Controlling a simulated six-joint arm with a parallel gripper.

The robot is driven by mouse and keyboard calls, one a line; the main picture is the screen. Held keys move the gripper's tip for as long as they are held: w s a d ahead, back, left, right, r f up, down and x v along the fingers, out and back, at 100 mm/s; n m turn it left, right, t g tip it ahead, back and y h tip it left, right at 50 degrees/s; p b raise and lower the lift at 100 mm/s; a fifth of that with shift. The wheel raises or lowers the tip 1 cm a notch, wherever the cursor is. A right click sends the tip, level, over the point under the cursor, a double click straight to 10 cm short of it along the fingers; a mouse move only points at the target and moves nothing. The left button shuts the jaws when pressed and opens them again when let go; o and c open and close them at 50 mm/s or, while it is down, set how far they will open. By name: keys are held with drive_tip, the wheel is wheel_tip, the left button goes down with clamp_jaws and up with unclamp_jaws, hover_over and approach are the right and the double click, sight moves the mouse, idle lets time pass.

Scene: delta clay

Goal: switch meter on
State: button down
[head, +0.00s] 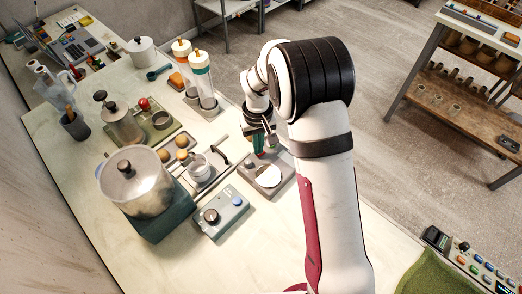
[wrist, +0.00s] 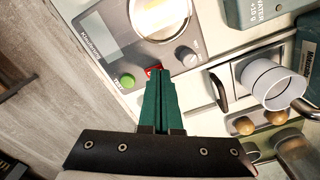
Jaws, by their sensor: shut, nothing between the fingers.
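The meter is a grey box (head: 274,188) with a round pale pan, near the table's right edge in the head view.
A teal control box (head: 222,212) stands left of the meter. A large pot (head: 137,188) is further left, and tall capped cylinders (head: 201,80) stand behind. Bare table lies in front.

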drive_tip(key=shift+f, duration=0.65)
wheel_tip(320, 180, up, 6)
drive_tip(key=shift+r, duration=0.5)
idle(0.4)
drive_tip(key=shift+r, duration=0.1)
drive_tip(key=s+d+r+m+y, duration=0.1)
drive_tip(key=s+d+r+m, duration=0.2)
drive_tip(key=s+r, duration=0.45)
drive_tip(key=s+d+r+m, duration=0.3)
drive_tip(key=s+r, duration=0.1)
drive_tip(key=s, duration=0.7)
drive_tip(key=s+f+m, duration=0.1)
drive_tip(key=s+m, duration=0.1)
drive_tip(key=s, duration=0.8)
drive_tip(key=shift+s+m+y, duration=0.3)
drive_tip(key=shift+y, duration=0.1)
